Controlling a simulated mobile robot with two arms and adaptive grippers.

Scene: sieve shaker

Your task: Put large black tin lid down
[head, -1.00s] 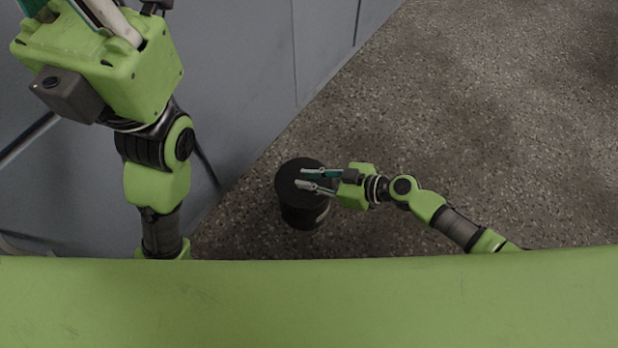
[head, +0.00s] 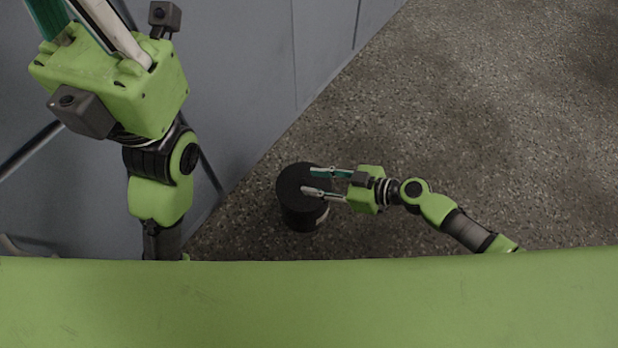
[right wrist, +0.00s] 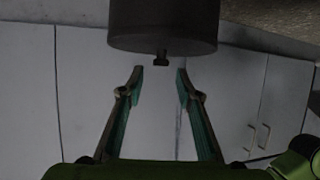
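The black tin (head: 301,218) stands upright on the floor in the head view, with its round black lid (head: 290,186) on top. In the right wrist view, tin and lid show as one dark cylinder (right wrist: 162,25) with a small knob (right wrist: 161,61) at its lower side. My right gripper (head: 308,180) is open; in the head view its fingers overlap the lid. In the right wrist view the fingertips (right wrist: 160,80) are spread, empty and apart from the knob. My left gripper (head: 76,22) is at the top left; its fingertips are out of frame.
A grey cabinet front (head: 255,60) runs along the left, close to the tin. The speckled floor (head: 480,120) to the right is clear. Cabinet doors with handles show in the right wrist view (right wrist: 215,95).

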